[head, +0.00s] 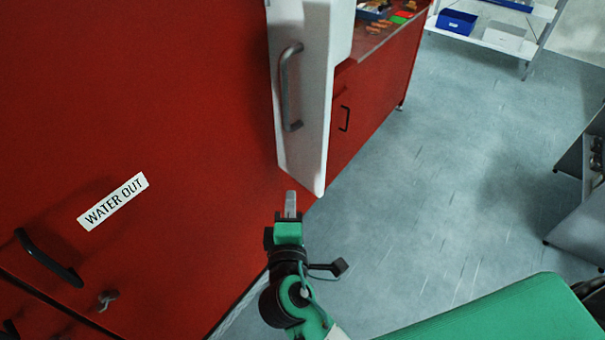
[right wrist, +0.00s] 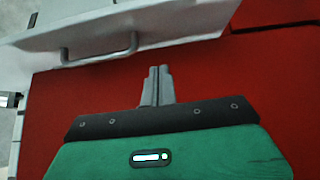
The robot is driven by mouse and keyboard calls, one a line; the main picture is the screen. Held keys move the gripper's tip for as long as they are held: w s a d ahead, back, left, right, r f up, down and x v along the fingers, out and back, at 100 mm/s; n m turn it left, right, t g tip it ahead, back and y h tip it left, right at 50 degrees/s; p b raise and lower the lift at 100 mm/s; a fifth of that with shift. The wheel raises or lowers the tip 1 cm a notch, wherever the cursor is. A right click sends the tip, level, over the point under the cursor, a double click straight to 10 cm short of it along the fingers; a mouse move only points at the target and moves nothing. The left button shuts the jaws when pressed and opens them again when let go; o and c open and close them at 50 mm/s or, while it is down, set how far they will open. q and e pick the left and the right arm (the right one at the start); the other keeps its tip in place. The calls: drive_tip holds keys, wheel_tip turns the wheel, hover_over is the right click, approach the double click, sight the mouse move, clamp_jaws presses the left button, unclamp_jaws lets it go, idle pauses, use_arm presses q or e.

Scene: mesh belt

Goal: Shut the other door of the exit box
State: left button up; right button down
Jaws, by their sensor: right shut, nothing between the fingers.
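A white door (head: 306,90) with a grey bar handle (head: 288,88) stands out from the red cabinet front in the head view. I take it as the exit box's door; its hinge side is not clear. The door (right wrist: 200,22) and its handle (right wrist: 98,50) also show at the top of the right wrist view. My right gripper (head: 291,204) is just below the door's lower edge in the head view, apart from the handle. In the right wrist view its fingers (right wrist: 157,85) are together and empty. My left gripper is not in view.
A red bench (head: 372,95) with small items stands behind the door.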

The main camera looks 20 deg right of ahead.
drive_tip(key=p, duration=0.5)
approach(307, 145)
drive_tip(key=w+a, duration=0.2)
drive_tip(key=w, duration=0.2)
drive_tip(key=d, duration=0.1)
drive_tip(key=w+d+p, duration=0.1)
drive_tip(key=d, duration=0.1)
drive_tip(key=shift+w+r, duration=0.15)
drive_tip(key=shift+w+d+p, duration=0.15)
drive_tip(key=shift+d+p, duration=0.15)
drive_tip(key=shift+d, duration=0.1)
